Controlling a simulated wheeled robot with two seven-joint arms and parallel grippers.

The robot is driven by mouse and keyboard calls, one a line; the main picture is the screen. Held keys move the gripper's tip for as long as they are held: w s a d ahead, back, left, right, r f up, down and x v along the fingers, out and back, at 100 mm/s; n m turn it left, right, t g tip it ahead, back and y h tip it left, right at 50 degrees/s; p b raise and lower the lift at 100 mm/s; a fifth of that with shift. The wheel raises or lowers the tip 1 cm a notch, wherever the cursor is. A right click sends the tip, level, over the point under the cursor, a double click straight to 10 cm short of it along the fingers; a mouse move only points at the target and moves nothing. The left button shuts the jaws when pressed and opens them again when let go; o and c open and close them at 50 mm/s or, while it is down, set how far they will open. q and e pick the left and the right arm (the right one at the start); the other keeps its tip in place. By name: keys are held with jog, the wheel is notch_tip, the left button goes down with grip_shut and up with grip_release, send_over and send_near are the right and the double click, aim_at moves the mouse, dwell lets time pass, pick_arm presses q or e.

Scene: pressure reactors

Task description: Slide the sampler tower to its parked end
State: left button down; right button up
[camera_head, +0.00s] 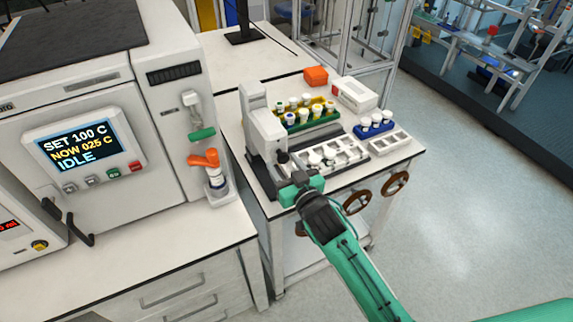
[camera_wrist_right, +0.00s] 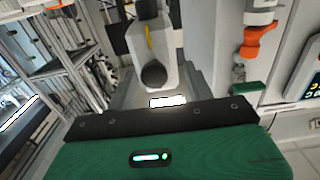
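The sampler tower (camera_head: 265,130) is a pale grey upright block at the left end of a dark base (camera_head: 262,188) on the white bench. In the right wrist view the tower (camera_wrist_right: 149,38) stands straight ahead, with a dark round knob (camera_wrist_right: 154,74) low on its near face. My right gripper (camera_head: 291,172) is at the tower's front, close to the knob. Its fingers are not clear in either view, so I cannot tell whether it touches the knob or is open. My left gripper is not in view.
A tray with white-capped vials (camera_head: 352,151) lies right of the tower. Behind are a green vial rack (camera_head: 307,120), a blue rack (camera_head: 374,130), a white box (camera_head: 356,93) and an orange block (camera_head: 316,75). An orange-handled valve (camera_head: 206,159) stands left. Brown handwheels (camera_head: 396,183) line the bench front.

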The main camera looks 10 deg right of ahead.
jog(key=shift+d, duration=0.15)
jog(key=shift+s+d, duration=0.1)
jog(key=shift+s, duration=0.05)
jog(key=b+v, duration=0.4)
jog(key=v, duration=0.9)
jog(key=shift+s, duration=0.25)
jog(key=shift+r, duration=0.1)
